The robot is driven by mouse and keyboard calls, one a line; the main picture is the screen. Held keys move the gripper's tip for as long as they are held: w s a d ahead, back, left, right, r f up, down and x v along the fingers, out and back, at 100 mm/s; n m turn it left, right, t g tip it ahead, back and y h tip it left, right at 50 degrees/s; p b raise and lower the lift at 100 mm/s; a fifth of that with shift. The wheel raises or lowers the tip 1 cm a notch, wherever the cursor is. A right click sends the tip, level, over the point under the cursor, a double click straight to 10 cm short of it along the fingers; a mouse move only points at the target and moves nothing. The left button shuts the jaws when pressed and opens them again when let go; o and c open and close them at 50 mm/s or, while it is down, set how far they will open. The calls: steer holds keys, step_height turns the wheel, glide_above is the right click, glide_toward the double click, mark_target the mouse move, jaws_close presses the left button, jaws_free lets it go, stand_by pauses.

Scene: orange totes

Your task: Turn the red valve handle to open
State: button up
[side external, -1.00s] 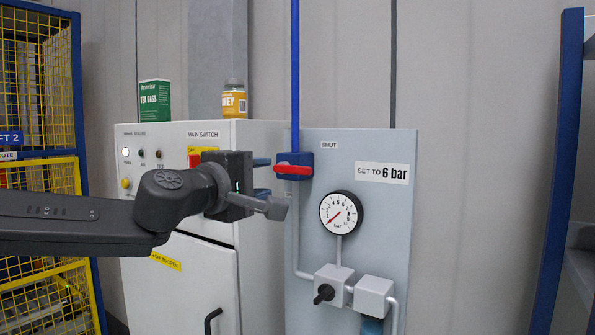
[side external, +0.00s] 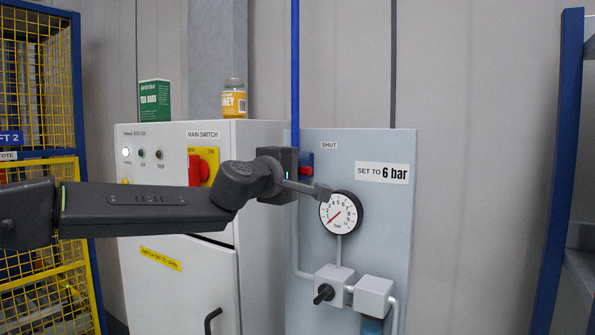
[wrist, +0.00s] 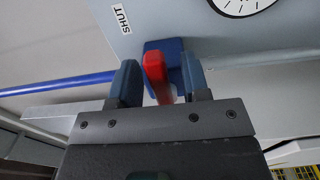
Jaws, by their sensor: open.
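The red valve handle (wrist: 154,68) shows in the wrist view against its blue valve body (wrist: 174,50). In the side view the blue valve body (side external: 306,158) is partly hidden behind my gripper, and only a sliver of red shows. My gripper (wrist: 160,85) is open, with one finger on each side of the handle. I cannot tell whether either finger touches it. In the side view my gripper (side external: 300,186) is in front of the panel at the valve. A "SHUT" label (side external: 329,145) is beside the valve.
A pressure gauge (side external: 341,212) is right of my gripper, its red needle low. A "SET TO 6 bar" label (side external: 382,173) is above right. A black knob (side external: 323,293) is below. The cabinet (side external: 180,270) with a red main switch (side external: 199,168) stands left.

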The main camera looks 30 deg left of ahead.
steer(key=shift+c, duration=0.3)
jaws_close()
steer(key=shift+f+m, duration=0.1)
steer(key=shift+m, duration=0.2)
steer(key=shift+a+f+m, duration=0.1)
steer(key=shift+f+m, duration=0.45)
steer(key=shift+m, duration=0.65)
steer(key=shift+a+f+m, duration=0.55)
steer(key=shift+a+m, duration=0.15)
steer(key=shift+m, duration=1.8)
steer(key=shift+a+f+m, duration=0.5)
steer(key=shift+a+m, duration=0.25)
steer(key=shift+m, duration=1.75)
steer(key=shift+a+f+m, duration=0.55)
steer(key=shift+a+m, duration=0.15)
steer(key=shift+m, duration=1.8)
steer(key=shift+o, duration=0.3)
jaws_free()
